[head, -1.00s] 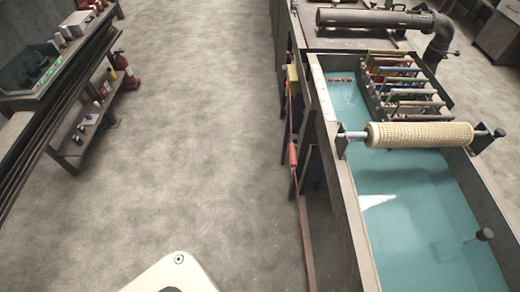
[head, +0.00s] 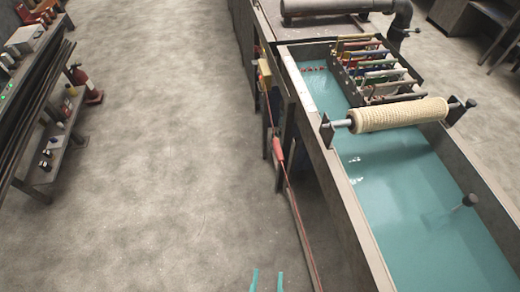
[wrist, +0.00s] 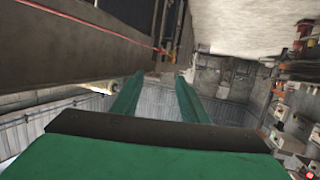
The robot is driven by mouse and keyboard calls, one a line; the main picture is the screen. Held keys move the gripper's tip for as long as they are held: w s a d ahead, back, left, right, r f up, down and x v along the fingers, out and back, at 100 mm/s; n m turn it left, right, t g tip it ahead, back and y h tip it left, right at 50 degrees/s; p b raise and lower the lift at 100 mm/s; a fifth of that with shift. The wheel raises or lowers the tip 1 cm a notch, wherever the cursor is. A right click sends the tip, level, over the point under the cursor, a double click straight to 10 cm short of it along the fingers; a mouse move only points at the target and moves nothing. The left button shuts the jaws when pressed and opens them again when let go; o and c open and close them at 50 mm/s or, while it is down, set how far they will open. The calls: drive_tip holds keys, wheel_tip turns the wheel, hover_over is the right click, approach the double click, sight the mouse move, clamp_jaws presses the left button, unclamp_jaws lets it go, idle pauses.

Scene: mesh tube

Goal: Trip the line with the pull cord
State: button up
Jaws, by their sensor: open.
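The thin red pull cord (head: 299,213) runs along the near outer side of the tank. It goes from a yellow box (head: 264,73) on the tank's side toward the bottom of the head view. A red sleeve or handle (head: 279,148) sits on it partway. My gripper (head: 267,281) shows only its two green fingertips at the bottom edge of the head view, open and empty, left of the cord. In the wrist view the open fingers (wrist: 158,80) point ahead with nothing between them, and the cord (wrist: 90,27) runs across the upper left, apart from them.
The long tank (head: 352,222) of teal liquid fills the right side, with a mesh-covered roller (head: 400,115) across it and a rack of coloured rods (head: 375,65) behind. The floor between is clear.

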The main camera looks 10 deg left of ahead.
drive_tip(key=w+d+f+g, duration=0.1)
drive_tip(key=w+f, duration=0.6)
drive_tip(key=f, duration=0.3)
drive_tip(key=n+t+y, duration=0.3)
drive_tip(key=n+y, duration=0.3)
approach(278, 151)
drive_tip(key=shift+w+d+f, duration=0.1)
drive_tip(key=shift+w+f, duration=0.25)
drive_tip(key=shift+f, duration=0.1)
drive_tip(key=x, duration=1)
drive_tip(key=shift+w+f, duration=0.1)
drive_tip(key=shift+c, duration=0.2)
clamp_jaws()
